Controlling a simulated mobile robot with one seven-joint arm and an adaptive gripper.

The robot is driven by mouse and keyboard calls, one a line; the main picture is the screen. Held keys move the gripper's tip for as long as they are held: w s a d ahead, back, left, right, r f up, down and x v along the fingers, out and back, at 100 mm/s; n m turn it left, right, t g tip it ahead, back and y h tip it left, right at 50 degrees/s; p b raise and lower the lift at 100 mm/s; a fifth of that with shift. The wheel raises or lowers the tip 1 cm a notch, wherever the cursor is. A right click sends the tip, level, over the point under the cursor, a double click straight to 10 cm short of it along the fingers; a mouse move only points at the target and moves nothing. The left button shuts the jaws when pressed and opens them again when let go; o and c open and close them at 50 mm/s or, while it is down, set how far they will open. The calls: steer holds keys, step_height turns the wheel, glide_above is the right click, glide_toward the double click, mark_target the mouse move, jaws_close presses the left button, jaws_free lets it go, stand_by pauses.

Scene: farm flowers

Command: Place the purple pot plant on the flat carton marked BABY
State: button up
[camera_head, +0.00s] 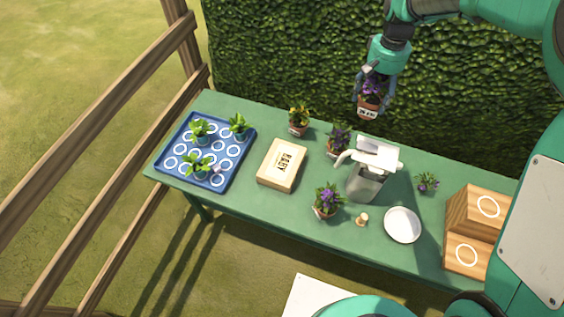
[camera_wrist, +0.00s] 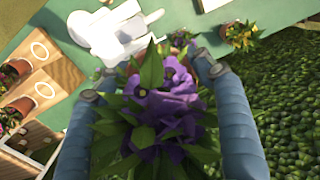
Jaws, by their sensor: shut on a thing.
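My gripper (camera_head: 372,82) is shut on a purple pot plant (camera_head: 370,94), held upright in the air in front of the hedge, above the back edge of the table. Two other purple plants stand on the table, one behind the watering can (camera_head: 338,139) and one at the front (camera_head: 327,201).
A grey watering can (camera_head: 365,183) stands between my gripper and the front edge. A yellow-flowered pot (camera_head: 299,121) stands behind the carton. A blue tray (camera_head: 240,150) with seedlings is at left; a white plate (camera_head: 403,225) and wooden crates (camera_head: 466,254) are at right.

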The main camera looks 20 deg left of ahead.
steer(key=s+a, duration=0.8)
steer(key=s, duration=0.3)
steer(key=s+a, duration=0.9)
steer(key=s, duration=0.2)
step_height(320, 180, down, 27)
steer(key=shift+w+d+b, duration=0.3)
steer(key=shift+b, duration=0.05)
steer(key=shift+r, duration=0.1)
glide_above(282, 161)
steer(key=shift+f+b, duration=0.35)
steer(key=shift+f, duration=0.4)
steer(key=shift+s, duration=0.1)
steer(key=shift+f, duration=1.75)
